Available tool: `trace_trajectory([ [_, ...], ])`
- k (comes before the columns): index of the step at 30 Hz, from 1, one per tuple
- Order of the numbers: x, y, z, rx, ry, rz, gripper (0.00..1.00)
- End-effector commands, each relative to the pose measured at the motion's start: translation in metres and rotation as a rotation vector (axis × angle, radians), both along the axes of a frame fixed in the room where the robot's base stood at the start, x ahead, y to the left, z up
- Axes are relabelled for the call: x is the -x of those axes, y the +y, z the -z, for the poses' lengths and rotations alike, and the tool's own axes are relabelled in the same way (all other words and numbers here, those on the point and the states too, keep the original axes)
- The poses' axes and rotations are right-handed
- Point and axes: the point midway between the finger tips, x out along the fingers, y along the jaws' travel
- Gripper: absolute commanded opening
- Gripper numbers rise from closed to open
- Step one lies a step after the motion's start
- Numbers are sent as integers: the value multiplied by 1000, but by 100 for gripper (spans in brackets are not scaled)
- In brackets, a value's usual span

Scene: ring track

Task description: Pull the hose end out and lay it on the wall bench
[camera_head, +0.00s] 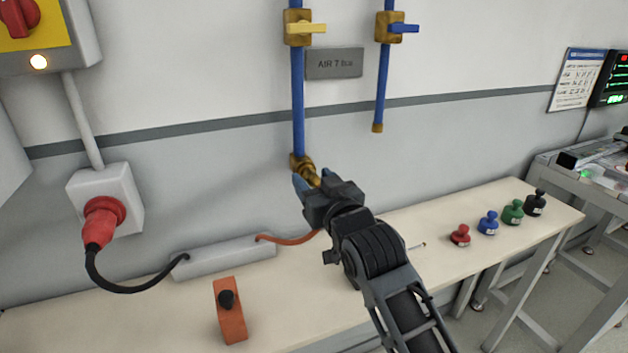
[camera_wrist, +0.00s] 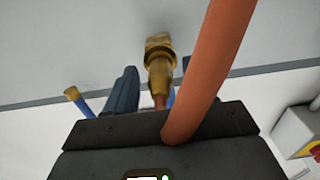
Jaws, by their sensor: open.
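The brass hose end (camera_wrist: 158,72) sits at the brass socket (camera_head: 301,162) at the bottom of the left blue wall pipe. My gripper (camera_head: 310,181) is open, with its fingertips close around or beside the hose end. I cannot tell whether they touch it. In the wrist view one blue-grey finger (camera_wrist: 123,92) stands left of the brass; the other is largely hidden by the orange hose (camera_wrist: 212,65). An orange length of hose (camera_head: 288,238) also runs behind my gripper in the head view. The pale wall bench (camera_head: 390,268) lies below.
A red plug (camera_head: 101,220) with black cable is on the left wall. A second blue pipe (camera_head: 382,85) hangs to the right.

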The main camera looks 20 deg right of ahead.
Motion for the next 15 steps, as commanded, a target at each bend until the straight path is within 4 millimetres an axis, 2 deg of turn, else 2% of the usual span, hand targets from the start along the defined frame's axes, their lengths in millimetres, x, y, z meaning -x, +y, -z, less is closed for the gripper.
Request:
trace_trajectory([
  [6,0,0,0,0,0,0,54],
  [15,0,0,0,0,0,0,26],
])
